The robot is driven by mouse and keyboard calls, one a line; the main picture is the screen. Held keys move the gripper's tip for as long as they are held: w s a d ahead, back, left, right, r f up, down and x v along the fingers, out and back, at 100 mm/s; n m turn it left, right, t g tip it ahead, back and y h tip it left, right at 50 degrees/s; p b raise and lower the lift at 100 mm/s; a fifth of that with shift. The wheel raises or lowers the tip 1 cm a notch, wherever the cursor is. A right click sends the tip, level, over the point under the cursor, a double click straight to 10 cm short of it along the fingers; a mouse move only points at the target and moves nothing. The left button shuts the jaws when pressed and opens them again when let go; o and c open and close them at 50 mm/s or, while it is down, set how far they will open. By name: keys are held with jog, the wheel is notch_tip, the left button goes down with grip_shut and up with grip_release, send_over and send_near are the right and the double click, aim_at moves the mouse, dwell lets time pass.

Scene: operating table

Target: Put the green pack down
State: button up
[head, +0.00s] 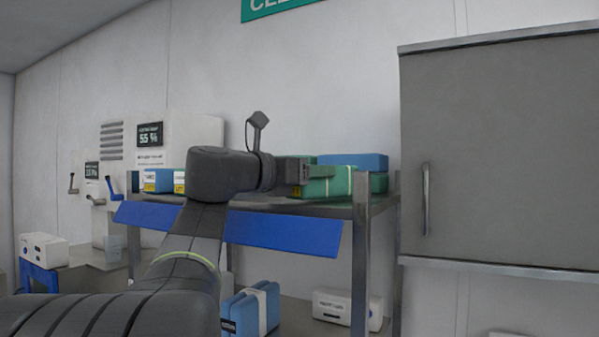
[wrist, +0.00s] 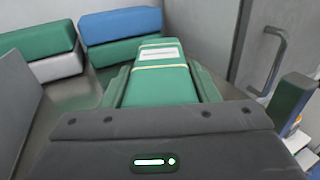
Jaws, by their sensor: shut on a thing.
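The green pack (wrist: 160,82) has pale bands and a white label. It fills the space in front of my gripper in the wrist view, and my gripper (wrist: 161,103) is shut on it. In the head view the green pack (head: 328,183) is at the right end of the upper metal shelf (head: 350,209), at shelf height. My gripper (head: 312,171) reaches it from the left. I cannot tell whether the pack's underside touches the shelf.
Behind it are a blue pack (wrist: 121,24) on a green one, and a green pack (wrist: 38,40) on a white one. A grey cabinet (head: 500,150) stands right. Blue-white boxes (head: 158,180) sit on the shelf's left. Below are a blue pack (head: 252,308) and white box (head: 346,309).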

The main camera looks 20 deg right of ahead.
jog(key=shift+f, duration=0.15)
jog(key=shift+f, duration=0.15)
jog(key=o, duration=1.2)
jog(key=shift+o, duration=0.2)
jog(key=shift+a+r, duration=0.15)
jog(key=shift+r, duration=0.05)
jog(key=b+v, duration=0.3)
jog(key=v, duration=0.8)
jog(key=shift+s+a, duration=0.2)
jog(key=shift+a, duration=0.15)
